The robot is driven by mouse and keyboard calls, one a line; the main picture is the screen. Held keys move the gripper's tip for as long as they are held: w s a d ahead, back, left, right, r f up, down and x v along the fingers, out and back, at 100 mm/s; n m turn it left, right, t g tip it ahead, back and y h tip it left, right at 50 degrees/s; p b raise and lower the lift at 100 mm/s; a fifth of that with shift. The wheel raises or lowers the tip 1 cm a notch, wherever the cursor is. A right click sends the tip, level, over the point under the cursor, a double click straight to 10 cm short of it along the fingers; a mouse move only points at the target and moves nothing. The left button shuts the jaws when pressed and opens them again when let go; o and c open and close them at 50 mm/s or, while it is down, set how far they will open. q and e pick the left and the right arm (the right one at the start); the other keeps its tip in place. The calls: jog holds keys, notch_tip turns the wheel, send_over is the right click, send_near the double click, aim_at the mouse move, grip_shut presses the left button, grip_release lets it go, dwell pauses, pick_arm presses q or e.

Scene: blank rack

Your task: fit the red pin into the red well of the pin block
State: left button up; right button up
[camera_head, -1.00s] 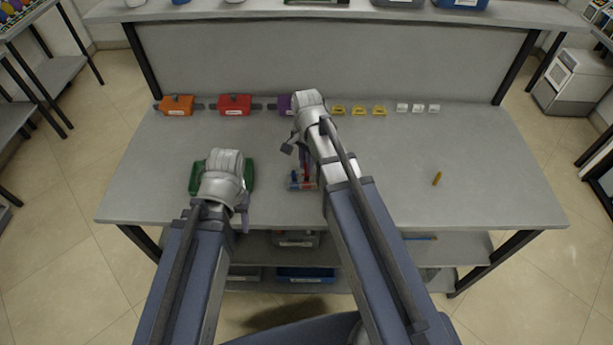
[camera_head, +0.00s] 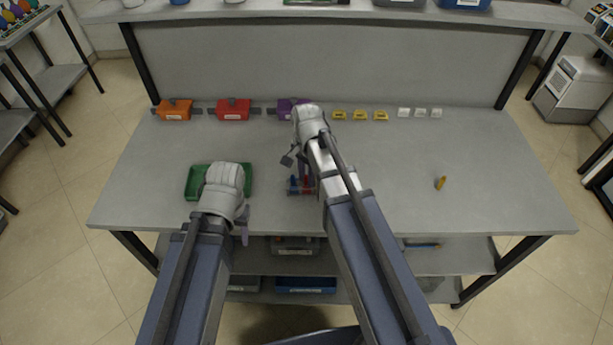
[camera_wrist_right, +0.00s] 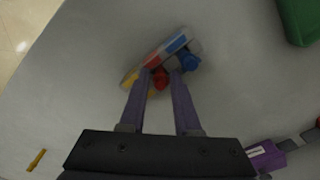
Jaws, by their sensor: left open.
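The red pin (camera_wrist_right: 160,79) is between the purple fingers of my right gripper (camera_wrist_right: 161,76), which look shut on it. It is over the pin block (camera_wrist_right: 154,61), and I cannot tell whether its lower end is in a well. The block shows yellow, red, white and blue parts, and a blue pin (camera_wrist_right: 190,63) is at its blue end. In the head view the red pin (camera_head: 306,182) looks upright at the block (camera_head: 293,192), partly hidden by my right arm. My left gripper (camera_head: 242,222) is open and empty beside the green tray; its fingers are mostly hidden.
The green tray (camera_head: 194,181) lies left of the block. Orange, red (camera_head: 233,107) and purple boxes, yellow pieces (camera_head: 360,115) and white pieces line the back. The right half of the table is mostly clear.

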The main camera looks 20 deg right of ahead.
jog(key=shift+o, duration=1.2)
jog(key=shift+r, duration=0.15)
notch_tip(320, 180, up, 12)
jog(key=p, duration=1.2)
jog(key=s+a+n+h, duration=0.1)
jog(key=s+a+n, duration=0.9)
jog(key=s+n, duration=0.4)
jog(key=shift+s+a+n, duration=0.15)
jog(key=shift+a+n, duration=0.1)
jog(key=shift+n, duration=0.35)
